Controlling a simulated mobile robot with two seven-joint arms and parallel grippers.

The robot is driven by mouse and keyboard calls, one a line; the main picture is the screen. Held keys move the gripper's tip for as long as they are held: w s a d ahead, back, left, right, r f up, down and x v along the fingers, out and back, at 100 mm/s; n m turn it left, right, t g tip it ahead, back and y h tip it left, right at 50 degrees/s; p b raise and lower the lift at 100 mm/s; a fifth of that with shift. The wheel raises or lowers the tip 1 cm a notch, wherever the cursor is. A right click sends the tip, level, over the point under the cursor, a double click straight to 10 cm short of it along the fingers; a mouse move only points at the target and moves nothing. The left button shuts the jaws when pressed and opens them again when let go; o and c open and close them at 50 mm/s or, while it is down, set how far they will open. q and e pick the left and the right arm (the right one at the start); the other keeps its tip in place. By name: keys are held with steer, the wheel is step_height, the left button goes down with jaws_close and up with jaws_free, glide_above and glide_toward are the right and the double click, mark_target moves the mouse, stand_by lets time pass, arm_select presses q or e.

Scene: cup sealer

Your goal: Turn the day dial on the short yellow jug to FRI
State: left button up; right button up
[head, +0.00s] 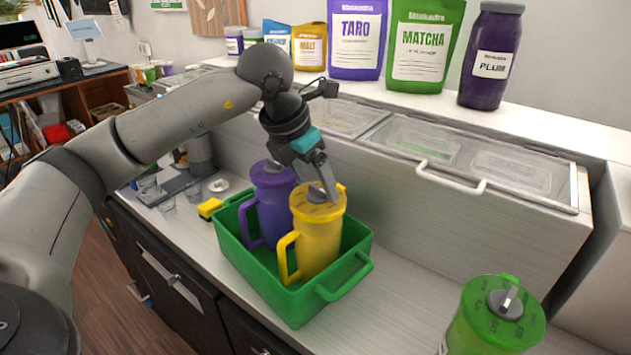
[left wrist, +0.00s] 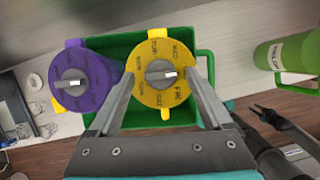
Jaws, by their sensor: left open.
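The yellow jug (head: 318,240) stands upright in the green crate (head: 290,300), in the crate's right part. Its yellow lid shows in the left wrist view (left wrist: 160,98), with dark day labels in a ring around a grey dial knob (left wrist: 158,73). The knob's pale end points right, between a label that looks like WED above and one that looks like FRI below. My left gripper (head: 323,178) is over this lid. In the left wrist view its open fingers (left wrist: 160,80) stand on either side of the knob; contact cannot be told. My right gripper (left wrist: 258,110) seems to show, dark and small, at lower right.
A purple jug (head: 268,205) stands beside the yellow one in the crate. A green-lidded jug (head: 495,325) stands on the counter at front right. A yellow object (head: 209,208) and glasses (head: 165,203) lie left of the crate.

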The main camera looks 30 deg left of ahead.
arm_select(q)
steer(key=shift+w+f, duration=0.15)
steer(key=shift+f, duration=0.25)
steer(key=shift+c, duration=0.2)
jaws_close()
stand_by(0.3)
